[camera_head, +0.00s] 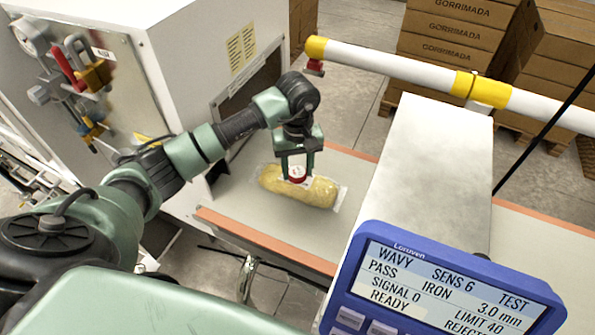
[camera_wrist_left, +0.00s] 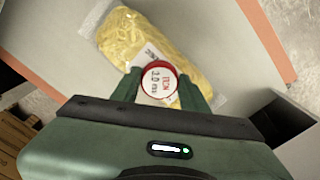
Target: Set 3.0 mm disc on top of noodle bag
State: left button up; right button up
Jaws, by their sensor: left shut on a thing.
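The noodle bag (camera_head: 318,191) is a clear pack of yellow noodles lying on the belt in front of the white machine's opening. It also shows in the left wrist view (camera_wrist_left: 165,40). My left gripper (camera_head: 298,178) points down over the bag, shut on the 3.0 mm disc (camera_wrist_left: 159,83). The disc is round and white with a red rim, and its label reads "IRON 3.0 mm". In the head view the disc (camera_head: 297,172) shows between the fingers, over the bag's middle. I cannot tell whether it touches the bag. My right gripper is not in view.
The grey belt (camera_head: 240,195) has orange edges. A white cabinet (camera_head: 190,60) stands left, a metal housing (camera_head: 430,160) right. A blue-framed display (camera_head: 440,290) is in front, showing "IRON 3.0 mm". A white and yellow rail (camera_head: 400,65) crosses behind, with stacked cartons (camera_head: 450,40) beyond.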

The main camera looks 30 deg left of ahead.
aim_at(297, 173)
pick_arm(q)
jog(key=shift+r, duration=0.1)
jog(key=shift+f, duration=0.2)
jog(key=o, duration=1.4)
jog(key=shift+r, duration=0.1)
jog(key=shift+r, duration=0.25)
notch_tip(297, 173, up, 12)
jog(key=b, duration=0.3)
jog(key=shift+f+b, duration=0.1)
jog(key=shift+b, duration=0.2)
